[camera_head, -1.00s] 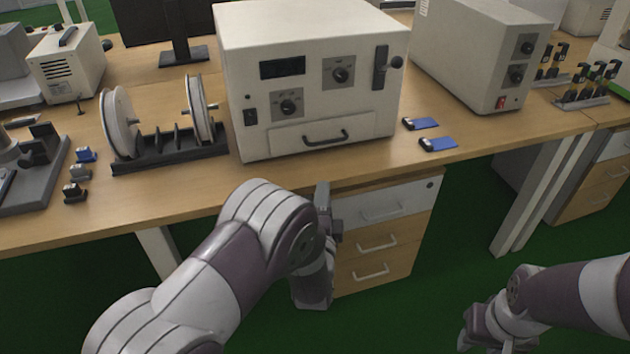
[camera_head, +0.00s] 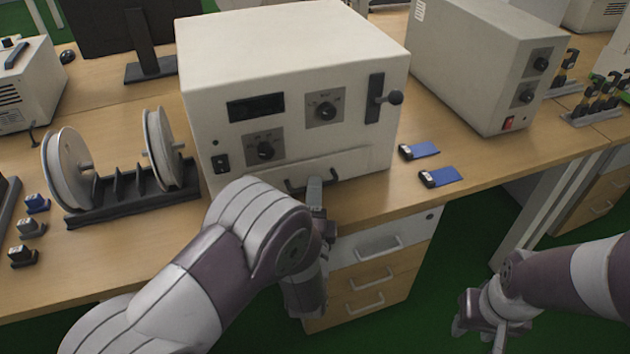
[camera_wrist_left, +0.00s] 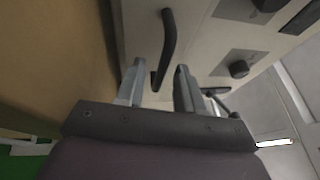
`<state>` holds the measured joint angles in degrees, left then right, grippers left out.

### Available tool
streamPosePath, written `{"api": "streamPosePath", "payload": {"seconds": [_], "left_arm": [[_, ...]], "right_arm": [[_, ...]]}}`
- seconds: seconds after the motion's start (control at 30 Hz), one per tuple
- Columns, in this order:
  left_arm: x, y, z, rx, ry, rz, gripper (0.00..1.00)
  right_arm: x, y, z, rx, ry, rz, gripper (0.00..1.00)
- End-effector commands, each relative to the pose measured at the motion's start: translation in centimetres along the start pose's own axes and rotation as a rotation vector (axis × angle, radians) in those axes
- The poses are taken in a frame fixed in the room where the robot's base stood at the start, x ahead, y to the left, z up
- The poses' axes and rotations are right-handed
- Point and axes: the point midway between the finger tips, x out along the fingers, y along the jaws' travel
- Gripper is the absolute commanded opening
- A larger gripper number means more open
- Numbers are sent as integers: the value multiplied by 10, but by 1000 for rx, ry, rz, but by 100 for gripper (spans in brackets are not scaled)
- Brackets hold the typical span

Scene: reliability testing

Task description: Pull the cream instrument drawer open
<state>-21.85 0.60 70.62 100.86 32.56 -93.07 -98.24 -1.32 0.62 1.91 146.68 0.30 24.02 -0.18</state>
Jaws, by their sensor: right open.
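The cream instrument (camera_head: 290,60) stands on the wooden bench, and its low, wide cream drawer (camera_head: 348,163) looks shut. The drawer's dark handle (camera_head: 292,187) is partly hidden by my left gripper (camera_head: 315,192), which is at the handle's right part. In the left wrist view the handle (camera_wrist_left: 168,42) lies ahead of my left gripper (camera_wrist_left: 158,76), in line with the gap between its two separated fingers. I cannot tell whether they touch it. My right gripper (camera_head: 480,325) is open and empty, low at the right, away from the bench.
Two blue-and-black items (camera_head: 439,177) lie right of the instrument. A spool stand (camera_head: 135,195) is at its left. A second cream box (camera_head: 480,65) stands at the right. A drawer cabinet (camera_head: 365,280) is under the bench, below my left gripper.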

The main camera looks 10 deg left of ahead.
Motion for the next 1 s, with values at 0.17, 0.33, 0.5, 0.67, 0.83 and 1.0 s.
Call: {"api": "streamPosePath", "payload": {"seconds": [0.17,0.33,0.5,0.67,0.83,1.0], "left_arm": [[0,0,0,0,0,0,37],[0,0,0,0,0,0,14],[0,0,0,0,-1,1,0],[0,0,0,0,-1,1,0],[0,0,0,0,-1,1,0],[0,0,0,0,-1,1,0]], "right_arm": [[0,0,0,0,0,0,43],[0,0,0,0,0,0,43],[0,0,0,0,0,0,43],[0,0,0,0,0,0,43],[0,0,0,0,0,0,43],[0,0,0,0,0,0,43]]}}
